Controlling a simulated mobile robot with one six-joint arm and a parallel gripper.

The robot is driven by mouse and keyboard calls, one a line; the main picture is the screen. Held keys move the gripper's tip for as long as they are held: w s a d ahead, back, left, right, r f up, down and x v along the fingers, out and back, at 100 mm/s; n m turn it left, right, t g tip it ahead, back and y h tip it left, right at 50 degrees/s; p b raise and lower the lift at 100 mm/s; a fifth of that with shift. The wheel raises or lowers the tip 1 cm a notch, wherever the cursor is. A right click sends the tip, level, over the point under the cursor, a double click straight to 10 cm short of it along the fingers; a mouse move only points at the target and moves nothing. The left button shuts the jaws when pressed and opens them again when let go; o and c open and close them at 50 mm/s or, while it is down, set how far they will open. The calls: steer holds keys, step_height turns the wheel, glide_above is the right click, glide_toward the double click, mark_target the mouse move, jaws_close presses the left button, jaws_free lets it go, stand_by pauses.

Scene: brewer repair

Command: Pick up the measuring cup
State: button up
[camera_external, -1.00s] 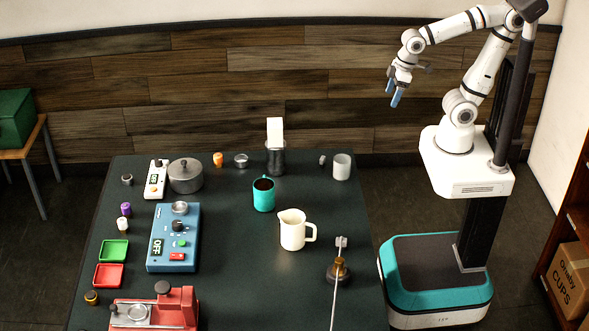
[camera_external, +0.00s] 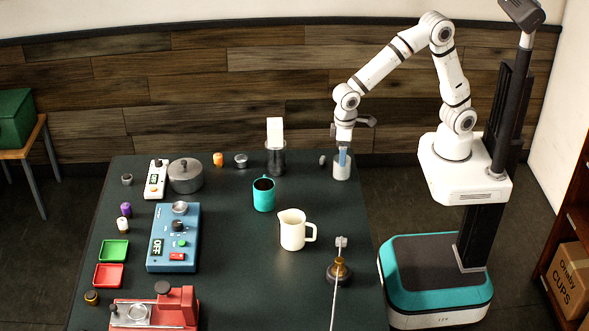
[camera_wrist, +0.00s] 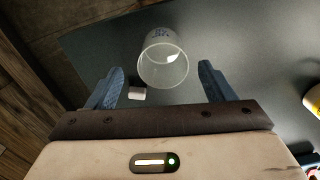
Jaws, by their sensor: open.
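The measuring cup (camera_external: 341,173) is a clear cylinder standing at the far right corner of the dark table. In the wrist view the cup (camera_wrist: 163,66) shows its round open rim and small blue markings on its far side. My gripper (camera_external: 343,157) points down at the cup, and its blue fingers overlap the cup in the external view. In the wrist view my gripper (camera_wrist: 161,72) is open, with one blue finger on each side of the cup and a visible gap on both sides. Nothing is held.
A small pale block (camera_wrist: 137,93) lies beside the cup, near the left finger. The table's edge runs close behind the cup.

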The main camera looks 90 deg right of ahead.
step_height(320, 180, down, 6)
steer(key=shift+w+a+f+p, duration=0.1)
steer(key=shift+a+p, duration=0.05)
steer(key=shift+p, duration=0.5)
steer(key=shift+c, duration=0.4)
steer(key=c, duration=1)
